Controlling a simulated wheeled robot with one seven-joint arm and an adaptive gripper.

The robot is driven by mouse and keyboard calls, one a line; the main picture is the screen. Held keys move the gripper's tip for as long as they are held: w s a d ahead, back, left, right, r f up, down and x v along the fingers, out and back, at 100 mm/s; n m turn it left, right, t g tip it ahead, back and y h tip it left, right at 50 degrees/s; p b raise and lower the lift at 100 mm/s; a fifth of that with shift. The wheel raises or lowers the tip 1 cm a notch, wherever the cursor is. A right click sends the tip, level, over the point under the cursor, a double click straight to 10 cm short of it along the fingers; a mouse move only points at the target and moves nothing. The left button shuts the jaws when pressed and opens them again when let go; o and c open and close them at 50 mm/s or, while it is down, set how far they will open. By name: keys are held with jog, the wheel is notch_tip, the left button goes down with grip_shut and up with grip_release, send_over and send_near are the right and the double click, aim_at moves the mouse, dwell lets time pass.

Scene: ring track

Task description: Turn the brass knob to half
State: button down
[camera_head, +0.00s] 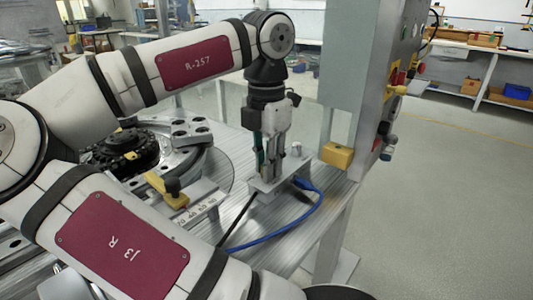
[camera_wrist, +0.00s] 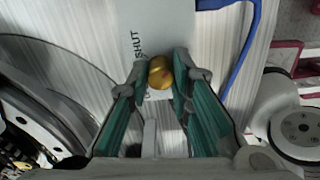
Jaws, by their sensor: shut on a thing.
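The brass knob (camera_wrist: 161,72) is round and golden and sits between my fingertips in the wrist view. My gripper (camera_wrist: 160,80) is shut on it from above, with a green-sided finger on either side. The knob is on a pale plate (camera_wrist: 164,25) with the printed word "SHUT" beside it; other lettering is partly covered by the fingers. In the head view my gripper (camera_head: 270,172) points straight down at the metal valve block (camera_head: 268,190) near the table edge. The knob is hidden there behind the fingers. I cannot read its turn angle.
A blue hose (camera_head: 300,220) curves around the block on the table (camera_head: 225,235). A grey upright cabinet (camera_head: 360,70) with a yellow block (camera_head: 337,155) stands close to the right of my gripper. A round dark fixture (camera_head: 125,150) and a yellow-handled clamp (camera_head: 165,190) are to the left.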

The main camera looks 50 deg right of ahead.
jog(key=shift+m+p, duration=0.3)
jog(key=shift+m, duration=0.3)
jog(key=c, duration=1.4)
grip_release()
jog(key=shift+c, duration=0.2)
jog(key=shift+r, duration=3.75)
